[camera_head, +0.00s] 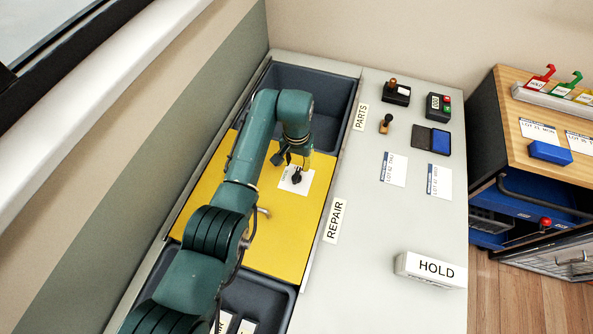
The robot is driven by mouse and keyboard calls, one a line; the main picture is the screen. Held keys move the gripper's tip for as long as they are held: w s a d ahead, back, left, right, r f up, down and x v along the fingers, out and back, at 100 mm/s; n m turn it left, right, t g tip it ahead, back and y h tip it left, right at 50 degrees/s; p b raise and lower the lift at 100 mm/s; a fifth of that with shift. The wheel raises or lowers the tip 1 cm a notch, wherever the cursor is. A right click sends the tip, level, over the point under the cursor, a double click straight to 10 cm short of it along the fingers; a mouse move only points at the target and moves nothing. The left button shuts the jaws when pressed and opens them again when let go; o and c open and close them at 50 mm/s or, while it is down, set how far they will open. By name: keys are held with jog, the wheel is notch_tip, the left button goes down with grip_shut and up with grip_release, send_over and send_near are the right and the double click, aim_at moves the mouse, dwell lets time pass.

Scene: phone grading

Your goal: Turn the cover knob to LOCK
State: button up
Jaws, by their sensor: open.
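The yellow cover (288,240) lies flat over the middle of the bin row. A white label (304,186) on it carries a small black knob (296,177). The label's writing and the knob's pointing direction are too small to read. My gripper (291,160) is open and hangs from the green arm just above and behind the knob in the picture. Whether its fingers touch the knob cannot be told. The arm hides the left part of the cover.
A dark bin (335,85) by the PARTS sign (360,117) lies behind the cover; another bin (278,290) lies in front. A metal handle (263,212) stands on the cover beside my arm. Stamps, cards and a HOLD block (430,270) stand on the worktop to the right.

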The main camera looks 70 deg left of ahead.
aim_at(297, 174)
notch_tip(297, 174, up, 4)
jog(key=shift+f, duration=0.1)
jog(key=shift+w+d, duration=0.1)
dwell(0.5)
